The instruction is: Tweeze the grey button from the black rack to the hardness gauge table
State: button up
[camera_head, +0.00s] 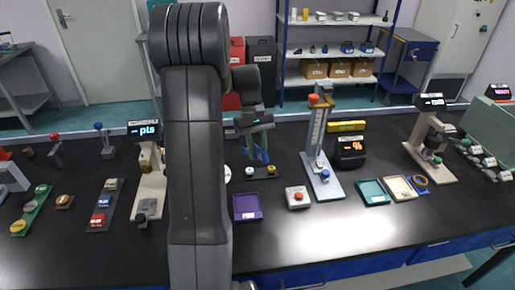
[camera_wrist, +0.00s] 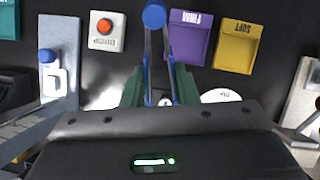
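In the head view, my gripper (camera_head: 254,123) is above the bench. Blue tweezers (camera_head: 262,152) hang point down from it, with their legs apart. In the wrist view, its green fingers (camera_wrist: 159,88) are on either side of the tweezers (camera_wrist: 167,50). The black rack (camera_head: 261,174) is just below the tweezers and holds a pale greyish button (camera_head: 250,170) and a yellowish one (camera_head: 271,169). A small pale round thing (camera_wrist: 165,101) shows between the tweezer legs; I cannot tell whether they touch it. Gauge stands are at left (camera_head: 150,190) and right (camera_head: 432,150); their labels are unclear.
A tall stand with a blue knob (camera_head: 325,175) is right of the rack. A purple tray (camera_head: 247,207) and a box with an orange button (camera_head: 298,198) are in front. Teal (camera_head: 373,192) and cream (camera_head: 399,188) trays are further right. The front middle of the bench is clear.

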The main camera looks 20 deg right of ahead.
jog(key=shift+f+b, duration=3.05)
jog(key=shift+f, duration=1.55)
jog(key=shift+o, duration=0.2)
grip_shut()
notch_tip(320, 180, up, 12)
jog(key=p, duration=1)
jog(key=shift+s, duration=0.1)
